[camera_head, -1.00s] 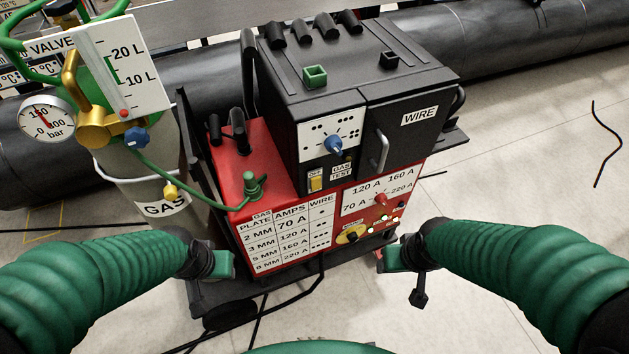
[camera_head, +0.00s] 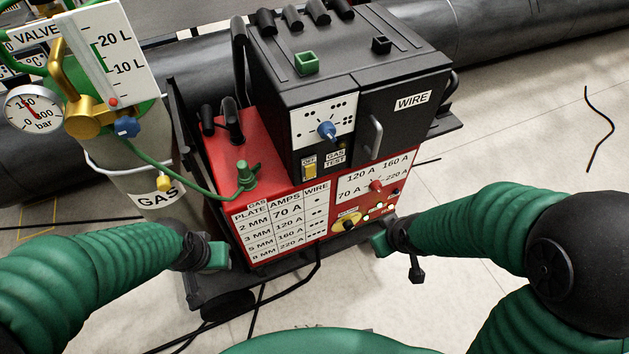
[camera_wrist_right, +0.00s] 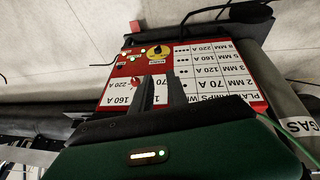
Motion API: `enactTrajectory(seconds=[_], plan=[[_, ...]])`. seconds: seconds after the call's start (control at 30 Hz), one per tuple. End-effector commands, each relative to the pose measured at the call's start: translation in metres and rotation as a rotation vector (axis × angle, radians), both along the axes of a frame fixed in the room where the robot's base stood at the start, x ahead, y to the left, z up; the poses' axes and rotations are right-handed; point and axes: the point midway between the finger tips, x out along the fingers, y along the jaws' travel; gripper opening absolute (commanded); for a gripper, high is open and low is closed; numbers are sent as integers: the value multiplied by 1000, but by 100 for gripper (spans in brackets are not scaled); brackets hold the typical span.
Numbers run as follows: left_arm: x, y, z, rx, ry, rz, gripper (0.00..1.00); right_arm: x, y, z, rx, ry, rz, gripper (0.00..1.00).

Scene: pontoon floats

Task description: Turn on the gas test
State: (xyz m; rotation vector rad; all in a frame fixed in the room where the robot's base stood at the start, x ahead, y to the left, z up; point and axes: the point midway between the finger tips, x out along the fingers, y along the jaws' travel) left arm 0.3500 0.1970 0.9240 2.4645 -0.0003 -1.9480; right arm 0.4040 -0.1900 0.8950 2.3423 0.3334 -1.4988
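The red and black welding machine (camera_head: 273,222) stands in the middle of the head view. On its black front, a yellowish gas test switch (camera_head: 309,171) sits under an OFF label, left of the GAS TEST label (camera_head: 335,158). My left gripper (camera_head: 222,256) is low, near the machine's lower left front, apart from the switch; its fingers are unclear. My right gripper (camera_head: 379,243) is near the lower right front, also apart from the switch. In the right wrist view its dark fingers (camera_wrist_right: 153,90) appear close together before the red panel; whether they touch is unclear.
A gas cylinder (camera_head: 150,180) with a pressure gauge (camera_head: 34,109) and flow meter (camera_head: 110,55) stands left; a green hose runs to the machine. A blue knob (camera_head: 327,131) is above the switch and a door handle (camera_head: 375,137) right of it. Floor at right is mostly clear.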

Motion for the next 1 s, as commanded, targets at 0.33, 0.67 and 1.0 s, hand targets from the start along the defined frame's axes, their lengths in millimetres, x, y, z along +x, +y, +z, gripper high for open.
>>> enactTrajectory(seconds=[0.33, 0.67, 1.0], plan=[[0, 0, -23, 0, 0, 0, 36, 70, 68, -60, -357, -578, 820, 0], [0, 0, -34, 0, 0, 0, 36, 68, 102, -39, -765, -1035, 1007, 0], [0, 0, -34, 0, 0, 0, 36, 66, 102, -31, -825, -1078, 1001, 0]])
